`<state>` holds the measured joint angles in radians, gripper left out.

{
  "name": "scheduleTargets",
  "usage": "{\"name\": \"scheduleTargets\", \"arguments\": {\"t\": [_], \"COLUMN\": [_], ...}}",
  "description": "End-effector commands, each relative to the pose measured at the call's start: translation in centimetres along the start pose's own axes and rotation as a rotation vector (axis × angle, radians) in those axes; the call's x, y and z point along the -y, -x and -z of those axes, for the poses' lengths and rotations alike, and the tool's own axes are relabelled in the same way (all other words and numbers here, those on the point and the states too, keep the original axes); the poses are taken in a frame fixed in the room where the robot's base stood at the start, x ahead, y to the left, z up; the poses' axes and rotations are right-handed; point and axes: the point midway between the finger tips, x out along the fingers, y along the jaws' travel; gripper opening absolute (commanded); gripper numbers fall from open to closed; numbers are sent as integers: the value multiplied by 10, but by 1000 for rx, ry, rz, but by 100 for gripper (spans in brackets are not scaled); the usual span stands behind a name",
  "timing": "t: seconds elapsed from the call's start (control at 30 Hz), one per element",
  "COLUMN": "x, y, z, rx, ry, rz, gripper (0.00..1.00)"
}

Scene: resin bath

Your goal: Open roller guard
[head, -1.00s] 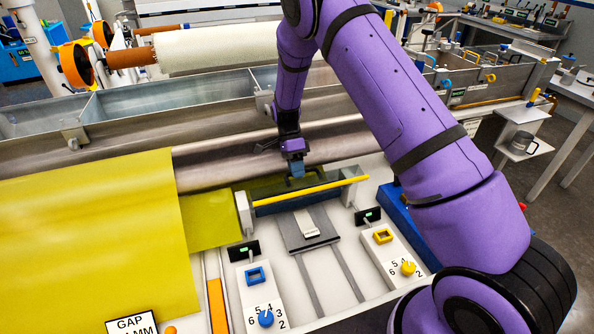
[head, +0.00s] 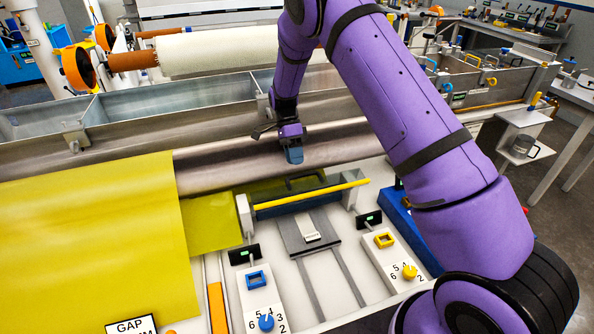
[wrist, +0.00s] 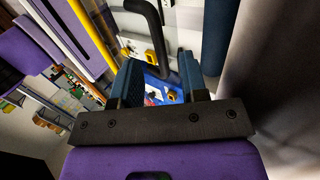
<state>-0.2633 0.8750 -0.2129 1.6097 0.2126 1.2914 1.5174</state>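The roller guard (head: 262,190) shows in the head view as a low, yellow-tinted panel in front of the long metal rollers. A dark handle (head: 304,183) stands on it, partly seen behind the yellow bar. My gripper (head: 294,158) is just above and behind the handle, apart from it. In the wrist view my gripper (wrist: 157,82) has its two blue fingers spread with nothing between them. The bent black handle (wrist: 147,12) shows beyond the fingertips there. How far the handle is from the fingertips is hard to tell.
The yellow bar (head: 310,194) runs across in front of the guard between two white end blocks. Metal rollers (head: 215,174) lie close behind. A yellow sheet (head: 90,235) covers the left. Two dial panels, blue (head: 264,300) and yellow (head: 392,258), stand nearer.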

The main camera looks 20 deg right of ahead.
Motion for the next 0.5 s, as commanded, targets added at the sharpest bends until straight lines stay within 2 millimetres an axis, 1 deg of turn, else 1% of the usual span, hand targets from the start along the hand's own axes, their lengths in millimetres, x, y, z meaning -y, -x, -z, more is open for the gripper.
{"name": "scheduleTargets", "arguments": {"t": [0.03,0.2,0.33,0.5], "x": [0,1,0,0], "y": [10,37,49,54], "z": [0,0,0,0], "rx": [0,0,0,0], "ry": [1,2,2,1], "rz": [3,2,0,-2], "gripper": [40,40,40,40]}}
